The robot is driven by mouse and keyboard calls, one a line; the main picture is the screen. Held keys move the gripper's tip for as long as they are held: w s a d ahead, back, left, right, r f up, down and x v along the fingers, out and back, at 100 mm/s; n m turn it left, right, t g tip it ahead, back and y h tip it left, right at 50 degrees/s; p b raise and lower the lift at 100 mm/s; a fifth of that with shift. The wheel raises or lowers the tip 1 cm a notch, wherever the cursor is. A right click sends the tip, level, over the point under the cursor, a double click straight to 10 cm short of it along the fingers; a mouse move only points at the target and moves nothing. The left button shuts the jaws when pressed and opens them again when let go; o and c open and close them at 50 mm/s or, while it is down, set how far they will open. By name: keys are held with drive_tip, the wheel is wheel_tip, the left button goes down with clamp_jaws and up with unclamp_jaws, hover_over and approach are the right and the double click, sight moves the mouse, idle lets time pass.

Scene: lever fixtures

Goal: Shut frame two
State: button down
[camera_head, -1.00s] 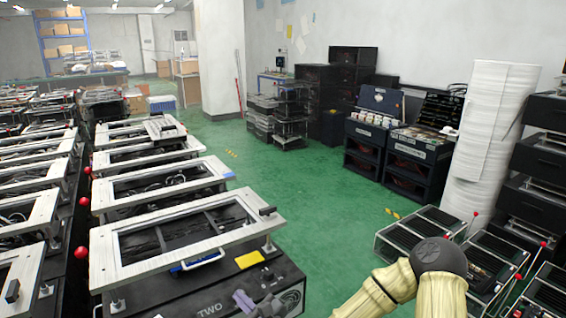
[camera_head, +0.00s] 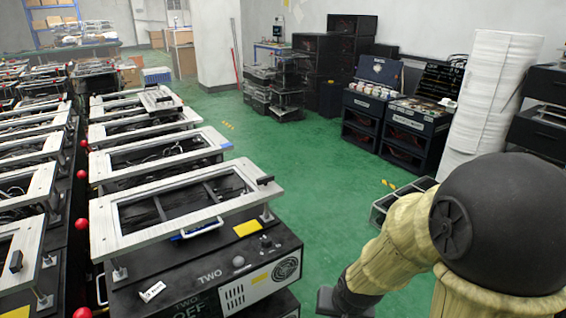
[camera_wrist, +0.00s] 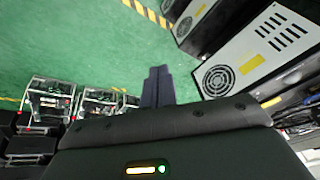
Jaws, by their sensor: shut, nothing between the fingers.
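Frame two is a pale metal frame (camera_head: 110,231) with a dark open middle, above the black box marked TWO (camera_head: 208,293). It stands clear of the box top on short posts, with a gap beneath its front edge. A light handle (camera_head: 202,229) is at that edge and a small black knob at its right corner. My gripper (camera_head: 327,300) is low, right of the box and apart from the frame; its fingers are partly cut off there. In the wrist view my gripper (camera_wrist: 157,86) is shut and empty, pointing over green floor beside a white panel with a fan grille (camera_wrist: 218,80).
Similar framed boxes stand in a row behind frame two, and another row with red ball levers (camera_head: 82,223) is at the left. Green floor (camera_head: 300,165) is open at centre. Dark cabinets (camera_head: 415,130) and a white wrapped column (camera_head: 490,100) are at the right.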

drive_tip(key=s+d+r+n+g, duration=0.1)
drive_tip(key=s+d+r+n, duration=0.15)
drive_tip(key=s+r, duration=0.2)
wheel_tip(320, 180, up, 20)
drive_tip(key=p, duration=2)
drive_tip(key=shift+s+d+h+p, duration=0.2)
drive_tip(key=shift+d+h+p, duration=0.1)
drive_tip(key=shift+d, duration=0.15)
drive_tip(key=shift+f+m, duration=0.15)
drive_tip(key=shift+m, duration=0.1)
